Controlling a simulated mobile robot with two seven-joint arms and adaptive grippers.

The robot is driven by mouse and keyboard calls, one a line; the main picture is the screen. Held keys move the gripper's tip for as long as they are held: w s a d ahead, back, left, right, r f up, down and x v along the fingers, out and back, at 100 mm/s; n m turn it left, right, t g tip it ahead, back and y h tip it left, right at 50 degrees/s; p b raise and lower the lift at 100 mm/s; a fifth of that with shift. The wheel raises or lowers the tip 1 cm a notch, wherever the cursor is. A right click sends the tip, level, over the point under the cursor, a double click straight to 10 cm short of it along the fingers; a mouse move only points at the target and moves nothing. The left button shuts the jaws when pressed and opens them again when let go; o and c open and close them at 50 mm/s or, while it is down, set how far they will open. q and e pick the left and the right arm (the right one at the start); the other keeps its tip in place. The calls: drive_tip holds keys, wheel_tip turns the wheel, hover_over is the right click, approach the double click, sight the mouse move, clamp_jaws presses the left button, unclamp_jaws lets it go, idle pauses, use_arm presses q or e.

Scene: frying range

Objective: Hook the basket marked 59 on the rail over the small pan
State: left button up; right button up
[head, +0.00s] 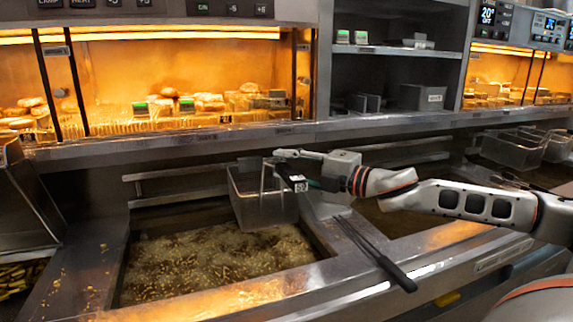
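A grey metal basket (262,208) is at the back right of a pan of bubbling oil (200,262), its lower part over the oil. A small black-and-white tag (300,186) shows by its upper right side; I cannot read its number. A rail (165,199) runs along the back of this pan; whether the basket is hooked on it is unclear. My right gripper (285,168) reaches in from the right, its fingers at the top of the basket. Whether they close on its handle is hidden. My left gripper is not in view.
A second pan (400,215) lies to the right, partly behind my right arm. Long tongs with a black handle (397,275) lie on the ledge between the pans. More baskets (512,150) stand at the far right. A heated shelf of food (170,108) is above.

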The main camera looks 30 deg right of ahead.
idle(0.3)
drive_tip(key=shift+r, duration=0.15)
drive_tip(key=shift+r, duration=4.9)
